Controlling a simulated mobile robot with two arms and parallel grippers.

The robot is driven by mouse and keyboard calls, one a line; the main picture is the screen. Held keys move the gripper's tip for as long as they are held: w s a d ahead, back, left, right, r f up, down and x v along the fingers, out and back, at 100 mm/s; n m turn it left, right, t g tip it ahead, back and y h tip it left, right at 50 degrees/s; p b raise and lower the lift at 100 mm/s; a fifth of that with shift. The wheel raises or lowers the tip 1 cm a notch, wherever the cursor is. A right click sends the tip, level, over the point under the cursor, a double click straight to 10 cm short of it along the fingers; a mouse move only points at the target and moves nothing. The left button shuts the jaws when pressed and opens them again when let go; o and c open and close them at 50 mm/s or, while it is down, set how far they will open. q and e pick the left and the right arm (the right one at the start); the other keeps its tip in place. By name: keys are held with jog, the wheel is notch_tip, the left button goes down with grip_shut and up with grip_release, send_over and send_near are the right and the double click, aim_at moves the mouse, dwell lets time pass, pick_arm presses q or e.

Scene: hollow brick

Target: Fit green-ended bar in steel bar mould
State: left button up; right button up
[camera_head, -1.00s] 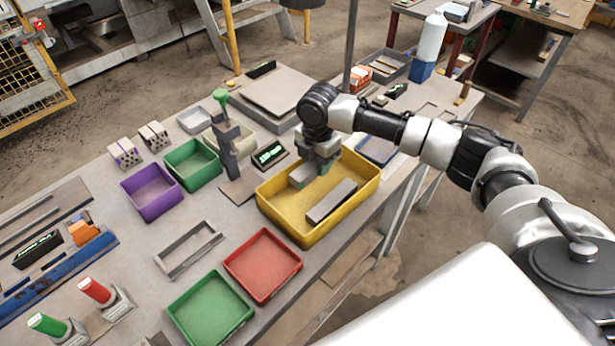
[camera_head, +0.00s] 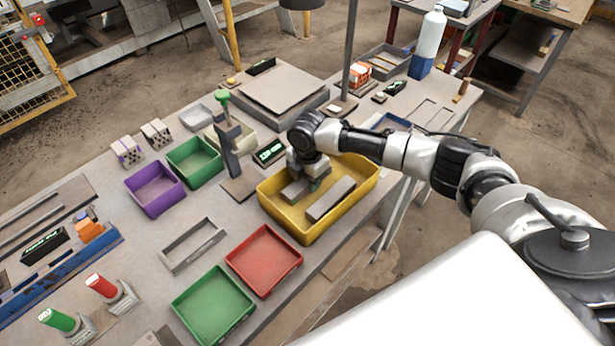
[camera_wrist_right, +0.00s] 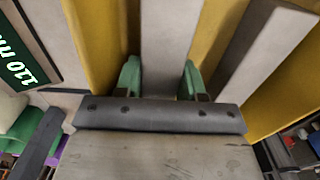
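My right gripper (camera_head: 308,178) is down inside the yellow tray (camera_head: 300,232), at a grey bar (camera_head: 294,191). In the right wrist view the bar (camera_wrist_right: 168,45) runs between the two green fingertips (camera_wrist_right: 160,80), close to both. I cannot tell if they press on it. A second grey bar (camera_head: 330,199) lies beside it in the tray, also in the right wrist view (camera_wrist_right: 262,55). No green end shows on either bar. A grey open rectangular frame (camera_head: 192,246), probably the mould, lies empty on the table. My left gripper is not in view.
Red (camera_head: 264,262) and green (camera_head: 213,305) trays stand at the near table edge. Purple (camera_head: 153,190) and green (camera_head: 193,163) bins stand farther back. A grey upright with a green top (camera_head: 228,130) stands left of the yellow tray.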

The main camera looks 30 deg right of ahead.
jog(key=o, duration=0.4)
jog(key=shift+f+b, duration=0.1)
jog(key=shift+b, duration=0.3)
jog(key=shift+r, duration=0.3)
notch_tip(320, 180, up, 10)
jog(key=shift+w+f+b, duration=0.1)
jog(key=shift+f+b, duration=0.1)
jog(key=shift+b, duration=0.65)
jog(key=shift+r, duration=0.45)
